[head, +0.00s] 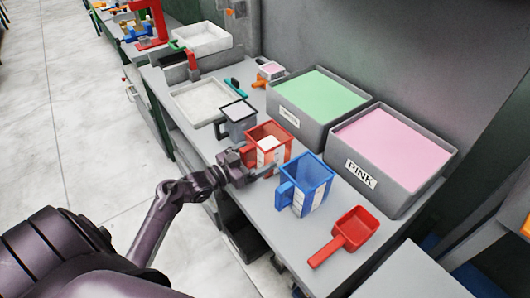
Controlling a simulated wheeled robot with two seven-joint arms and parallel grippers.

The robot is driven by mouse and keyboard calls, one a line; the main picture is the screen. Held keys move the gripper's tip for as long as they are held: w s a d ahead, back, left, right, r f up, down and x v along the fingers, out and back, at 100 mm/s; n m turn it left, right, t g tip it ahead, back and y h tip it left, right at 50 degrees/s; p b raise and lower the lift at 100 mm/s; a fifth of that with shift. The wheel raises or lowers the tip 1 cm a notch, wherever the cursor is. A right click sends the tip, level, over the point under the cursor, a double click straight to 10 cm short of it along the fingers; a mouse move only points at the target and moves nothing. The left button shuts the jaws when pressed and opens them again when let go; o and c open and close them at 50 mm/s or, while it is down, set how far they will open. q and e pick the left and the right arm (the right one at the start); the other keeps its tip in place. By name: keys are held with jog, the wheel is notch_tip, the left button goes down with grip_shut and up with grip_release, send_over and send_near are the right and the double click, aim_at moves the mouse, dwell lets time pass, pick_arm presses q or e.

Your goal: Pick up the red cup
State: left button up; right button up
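The red cup (277,145) is a square, open-topped cup with a white label, upright on the grey bench between a grey cup and a blue cup. My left gripper (252,164) is at the cup's left side, where it hides part of that side and any handle there. Its fingers reach up to the cup, but I cannot tell whether they are closed on it. My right gripper is not in view.
The blue cup (308,188) stands close on the near side, the grey cup (239,123) on the far side. A red scoop (353,229) lies nearer. Bins of green (284,108) and pink (408,207) material stand behind. A white tray (178,101) lies farther left.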

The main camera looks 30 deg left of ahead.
pick_arm(q)
jog(key=shift+r, duration=0.15)
jog(key=shift+c, duration=0.4)
notch_tip(320, 180, up, 20)
jog(key=b, duration=0.1)
dwell(0.5)
